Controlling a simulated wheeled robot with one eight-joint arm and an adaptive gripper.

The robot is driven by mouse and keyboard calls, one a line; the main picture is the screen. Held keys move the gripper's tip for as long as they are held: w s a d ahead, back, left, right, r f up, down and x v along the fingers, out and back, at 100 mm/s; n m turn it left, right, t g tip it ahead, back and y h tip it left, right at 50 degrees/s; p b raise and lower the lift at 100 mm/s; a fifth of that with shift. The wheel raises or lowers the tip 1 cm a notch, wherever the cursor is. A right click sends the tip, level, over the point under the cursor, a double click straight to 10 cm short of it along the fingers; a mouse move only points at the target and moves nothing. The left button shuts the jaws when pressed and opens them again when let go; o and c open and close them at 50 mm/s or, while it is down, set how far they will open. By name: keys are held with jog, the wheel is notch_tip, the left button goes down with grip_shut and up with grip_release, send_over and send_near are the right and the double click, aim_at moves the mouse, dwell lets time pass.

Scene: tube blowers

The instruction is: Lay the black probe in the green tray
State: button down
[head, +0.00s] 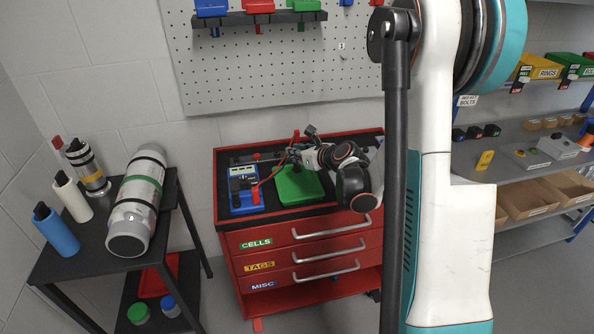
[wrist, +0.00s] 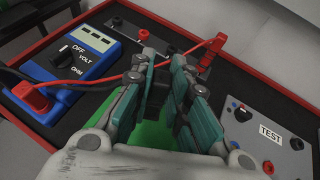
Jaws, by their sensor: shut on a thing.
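The green tray (head: 299,190) lies on the red cabinet's black top, right of the blue meter (head: 241,190). In the wrist view the tray (wrist: 151,134) shows in the gap between my fingers, beneath them. My gripper (head: 293,157) is over the tray, with its teal-padded fingers (wrist: 162,64) closed around the black probe. The probe itself is mostly hidden by the fingers. A black lead (wrist: 14,74) runs from the left edge toward them. The red probe (wrist: 211,52) stands upright beyond the fingertips, joined by a red lead to the blue meter (wrist: 75,58).
A grey test box (wrist: 262,135) is right of my gripper. The red cabinet (head: 300,262) has a raised red rim. A black cart (head: 95,258) with cylinders stands left, stocked shelves (head: 540,180) right, and a pegboard (head: 260,75) behind.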

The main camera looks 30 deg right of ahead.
aim_at(299, 165)
jog(key=shift+f+b, duration=0.75)
jog(key=shift+f, duration=1.6)
jog(key=shift+f, duration=0.2)
jog(key=c, duration=1.6)
grip_release()
jog(key=shift+o, duration=0.2)
jog(key=shift+r, duration=0.2)
jog(key=shift+s+r, duration=0.15)
jog(key=shift+s, duration=0.05)
jog(key=p+v, duration=0.3)
jog(key=v, duration=0.8)
jog(key=shift+s, duration=0.25)
jog(key=shift+r, duration=0.15)
